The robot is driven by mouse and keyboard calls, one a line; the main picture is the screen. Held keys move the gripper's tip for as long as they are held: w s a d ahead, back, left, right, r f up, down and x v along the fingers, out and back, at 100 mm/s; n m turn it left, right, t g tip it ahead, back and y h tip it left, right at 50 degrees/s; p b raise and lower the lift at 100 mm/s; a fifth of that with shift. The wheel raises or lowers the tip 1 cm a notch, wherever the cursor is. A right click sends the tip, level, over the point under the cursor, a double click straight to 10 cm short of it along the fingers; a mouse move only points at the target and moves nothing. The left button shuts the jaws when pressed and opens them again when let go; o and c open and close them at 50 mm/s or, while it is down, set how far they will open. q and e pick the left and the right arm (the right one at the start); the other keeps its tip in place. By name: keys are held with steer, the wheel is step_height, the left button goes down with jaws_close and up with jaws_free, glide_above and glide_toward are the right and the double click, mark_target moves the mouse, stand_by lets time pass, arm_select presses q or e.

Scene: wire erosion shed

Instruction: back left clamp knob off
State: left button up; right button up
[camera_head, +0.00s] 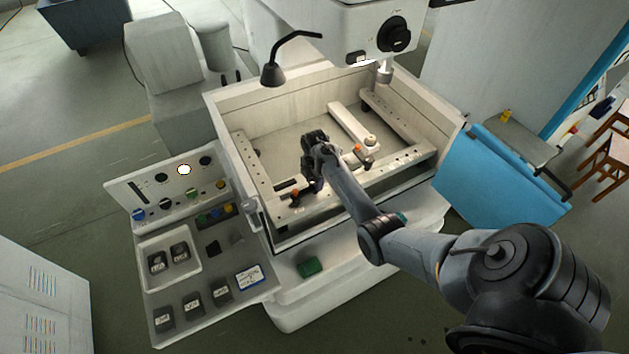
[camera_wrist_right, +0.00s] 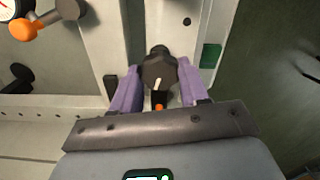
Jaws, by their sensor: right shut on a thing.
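My right gripper (camera_wrist_right: 158,88) is shut on a black clamp knob (camera_wrist_right: 159,70). Its purple fingers are on either side of the knob, which has a white mark on top. An orange tip (camera_wrist_right: 158,107) shows just below the knob in the wrist view. In the head view my right gripper (camera_head: 313,170) reaches down into the open machine tank, over the near rail (camera_head: 340,190). The gripper and arm hide most of this knob there. Other orange-tipped clamp parts stand on the rails, one to the right (camera_head: 357,148) and one to the left (camera_head: 295,194). My left gripper is not in view.
The tank wall (camera_head: 215,125) surrounds the work area, with the machine head (camera_head: 375,30) above its back. A control panel (camera_head: 165,200) stands left, a blue panel (camera_head: 500,175) right. A green block (camera_head: 309,267) lies on the front ledge.

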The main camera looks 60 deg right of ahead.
steer(key=o, duration=0.3)
steer(key=c, duration=0.6)
steer(key=shift+r+n+p, duration=0.15)
steer(key=shift+n+p, duration=0.5)
steer(key=shift+n, duration=0.35)
steer(key=o, duration=1.3)
steer(key=shift+c, duration=0.2)
